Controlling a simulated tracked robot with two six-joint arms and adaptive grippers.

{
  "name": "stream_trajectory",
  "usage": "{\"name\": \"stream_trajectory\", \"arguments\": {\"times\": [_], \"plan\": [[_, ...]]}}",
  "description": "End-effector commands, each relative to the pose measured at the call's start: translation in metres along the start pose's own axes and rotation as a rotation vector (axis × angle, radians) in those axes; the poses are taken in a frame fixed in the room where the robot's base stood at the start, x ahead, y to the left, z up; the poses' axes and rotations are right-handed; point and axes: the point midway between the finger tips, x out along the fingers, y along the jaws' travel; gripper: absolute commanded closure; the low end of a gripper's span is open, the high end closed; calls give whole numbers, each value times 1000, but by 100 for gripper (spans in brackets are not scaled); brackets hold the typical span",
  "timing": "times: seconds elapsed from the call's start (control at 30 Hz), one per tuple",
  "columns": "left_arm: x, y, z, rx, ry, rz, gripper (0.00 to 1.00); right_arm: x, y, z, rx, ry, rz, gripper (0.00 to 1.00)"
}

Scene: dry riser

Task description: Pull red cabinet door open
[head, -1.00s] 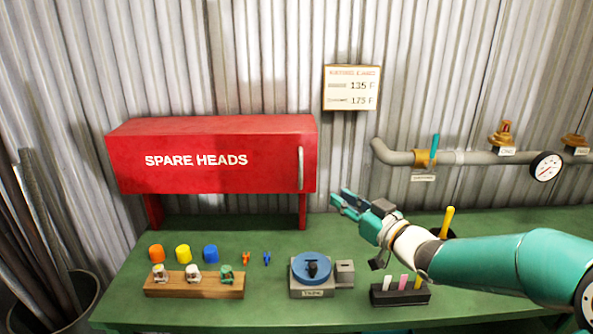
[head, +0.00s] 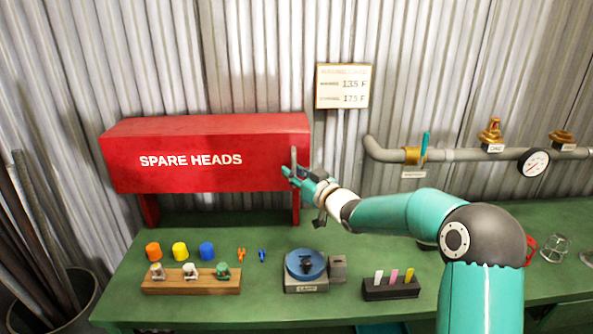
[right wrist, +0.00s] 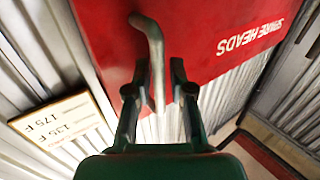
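The red cabinet (head: 215,172), lettered SPARE HEADS, stands on legs at the back of the green bench, and its door looks shut. Its upright metal handle (head: 294,160) is at the right end of the front. My right gripper (head: 291,173) is at the lower part of the handle. In the right wrist view the handle (right wrist: 154,55) runs between the two fingers of my right gripper (right wrist: 157,92), with gaps showing on both sides. The fingers are open. The cabinet front (right wrist: 210,35) is just beyond the fingertips. My left gripper is not in view.
On the green bench (head: 210,312) stand a wooden rack (head: 190,286), coloured caps, a blue round fixture (head: 305,264) and a dark block with coloured sticks (head: 390,288). A pipe with a gauge (head: 534,162) runs along the wall at right. A sign (head: 342,86) hangs above.

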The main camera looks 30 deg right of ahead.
Motion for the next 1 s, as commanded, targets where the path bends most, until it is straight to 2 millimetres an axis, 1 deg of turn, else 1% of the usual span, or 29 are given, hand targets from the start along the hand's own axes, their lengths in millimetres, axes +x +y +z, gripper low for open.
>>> {"name": "stream_trajectory", "arguments": {"times": [0.2,0.27,0.33,0.37,0.67,0.7,0.87,1.0], "plan": [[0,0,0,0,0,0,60,0,0,0,0,0,0,78],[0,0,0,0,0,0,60,0,0,0,0,0,0,86],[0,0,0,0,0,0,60,0,0,0,0,0,0,98],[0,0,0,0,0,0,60,0,0,0,0,0,1,100],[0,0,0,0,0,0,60,0,0,0,0,0,1,100],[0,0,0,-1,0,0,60,-2,7,0,-1,-1,4,100],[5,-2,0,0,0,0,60,-3,-2,1,0,1,-1,100],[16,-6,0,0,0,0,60,-8,-18,4,0,1,-11,100]]}}
